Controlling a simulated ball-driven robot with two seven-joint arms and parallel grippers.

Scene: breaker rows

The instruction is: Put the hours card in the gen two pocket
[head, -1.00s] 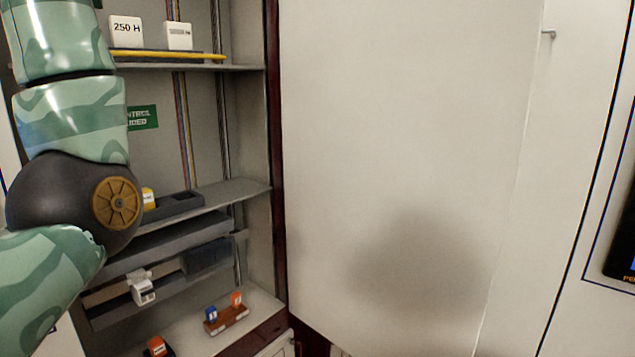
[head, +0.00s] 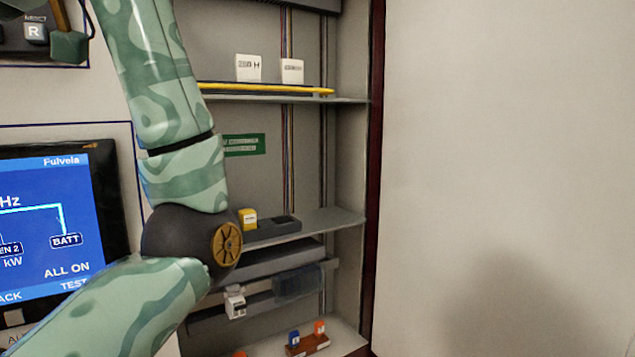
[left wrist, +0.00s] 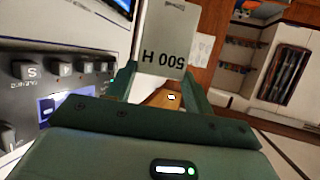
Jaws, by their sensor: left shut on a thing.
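I cannot make out a pocket marked gen two. My right gripper is not in view.
A blue screen (head: 55,225) is on the wall at the left. A knob panel (left wrist: 65,85) lies close left of my gripper. The open cabinet has a middle shelf (head: 335,222) with a yellow block (head: 248,218). A large pale panel (head: 500,150) fills the right.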

